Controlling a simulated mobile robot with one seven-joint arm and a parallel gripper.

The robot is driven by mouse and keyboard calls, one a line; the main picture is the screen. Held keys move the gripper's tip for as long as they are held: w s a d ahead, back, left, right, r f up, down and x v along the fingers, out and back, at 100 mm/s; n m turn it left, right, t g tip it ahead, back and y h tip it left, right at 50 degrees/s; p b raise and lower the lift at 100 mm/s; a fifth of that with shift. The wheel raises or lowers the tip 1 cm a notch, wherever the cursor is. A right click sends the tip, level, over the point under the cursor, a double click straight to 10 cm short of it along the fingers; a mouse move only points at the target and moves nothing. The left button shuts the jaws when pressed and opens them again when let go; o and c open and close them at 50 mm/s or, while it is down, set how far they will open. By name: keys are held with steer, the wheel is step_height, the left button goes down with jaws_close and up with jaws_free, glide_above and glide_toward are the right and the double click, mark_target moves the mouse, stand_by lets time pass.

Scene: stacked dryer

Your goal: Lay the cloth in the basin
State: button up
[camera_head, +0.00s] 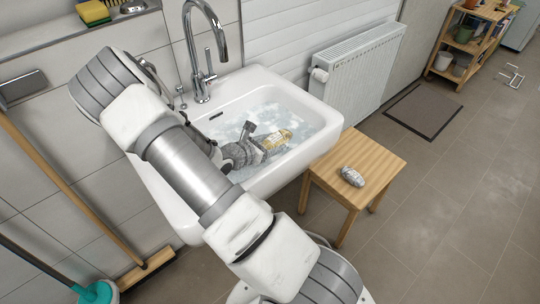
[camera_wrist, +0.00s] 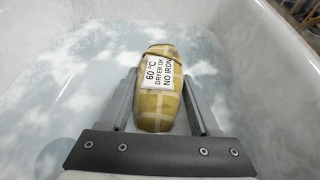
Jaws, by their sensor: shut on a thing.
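The white basin (camera_head: 328,114) is mounted on the wall and holds water with pale, foamy patches. A rolled yellow checked cloth (camera_head: 276,141) is inside the basin's rim. In the wrist view the cloth (camera_wrist: 158,105) has a white label reading "60 °C DRYER OK NO IRON". My gripper (camera_head: 262,146) reaches down into the basin. In the wrist view its two fingers (camera_wrist: 160,108) lie on either side of the cloth, shut on it. I cannot tell whether the cloth touches the water or the basin floor.
A chrome tap (camera_head: 204,60) rises at the basin's back. A wooden stool (camera_head: 378,163) with a grey speckled object (camera_head: 352,177) stands right of the basin. A white radiator (camera_head: 357,72) is on the wall behind. A broom (camera_head: 145,270) leans at the left. Open floor lies to the right.

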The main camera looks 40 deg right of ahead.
mark_target(274, 157)
steer(key=shift+f+b, duration=0.35)
steer(key=shift+f, duration=1.8)
steer(key=shift+f, duration=0.2)
steer(key=o, duration=1.3)
steer(key=shift+o, duration=0.2)
steer(key=shift+r, duration=0.15)
steer(key=shift+r, duration=0.2)
steer(key=p+v, duration=0.1)
steer(key=v, duration=0.6)
steer(key=shift+a, duration=0.3)
